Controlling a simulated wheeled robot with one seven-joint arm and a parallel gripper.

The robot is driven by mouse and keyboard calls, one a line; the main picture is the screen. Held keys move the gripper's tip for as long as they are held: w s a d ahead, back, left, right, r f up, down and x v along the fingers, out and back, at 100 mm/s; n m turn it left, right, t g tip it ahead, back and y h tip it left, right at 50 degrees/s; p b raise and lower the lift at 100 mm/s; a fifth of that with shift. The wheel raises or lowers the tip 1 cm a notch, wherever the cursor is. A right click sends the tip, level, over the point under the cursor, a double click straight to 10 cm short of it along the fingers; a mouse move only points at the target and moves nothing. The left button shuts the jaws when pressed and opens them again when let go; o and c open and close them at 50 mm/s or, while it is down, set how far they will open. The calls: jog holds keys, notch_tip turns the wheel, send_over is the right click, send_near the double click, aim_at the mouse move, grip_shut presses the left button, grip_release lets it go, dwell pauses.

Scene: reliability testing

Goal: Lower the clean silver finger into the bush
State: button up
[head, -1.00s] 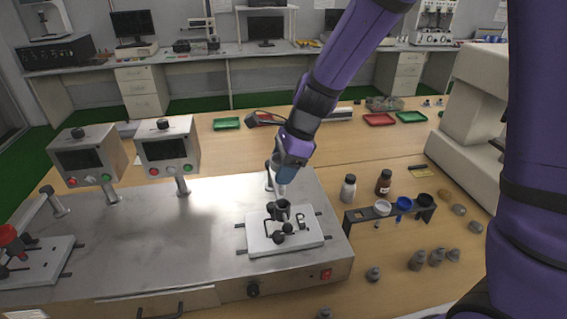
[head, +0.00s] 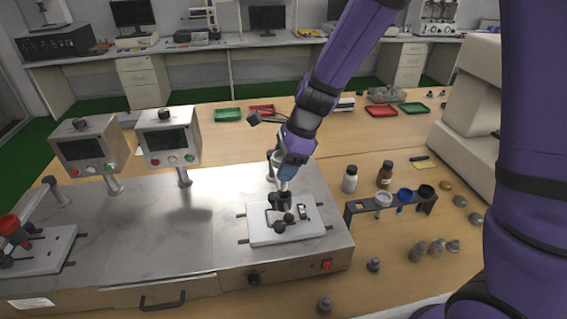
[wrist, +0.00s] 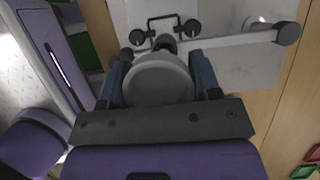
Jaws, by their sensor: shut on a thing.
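My gripper (head: 284,178) points down over the test machine's white plate (head: 262,236), near the right end of the steel bench top. In the wrist view my gripper (wrist: 160,78) has its two blue fingers on either side of the round grey silver finger (wrist: 158,82) and is shut on it. The silver finger's wide end faces the wrist camera and hides its lower end. Dark fixture parts, apparently with the bush (head: 279,201), sit directly beneath on the plate. Whether the silver finger's tip is inside the bush or just above it, I cannot tell.
A black-handled clamp (wrist: 160,24) with round knobs and a pale bar (wrist: 235,40) lie close around the gripper. Several grey weights stand in front.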

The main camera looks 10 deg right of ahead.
aim_at(284, 190)
jog(key=shift+f, duration=0.1)
jog(key=shift+f, duration=1.9)
jog(key=shift+f, duration=0.1)
jog(key=shift+f, duration=1.6)
jog(key=shift+f, duration=0.15)
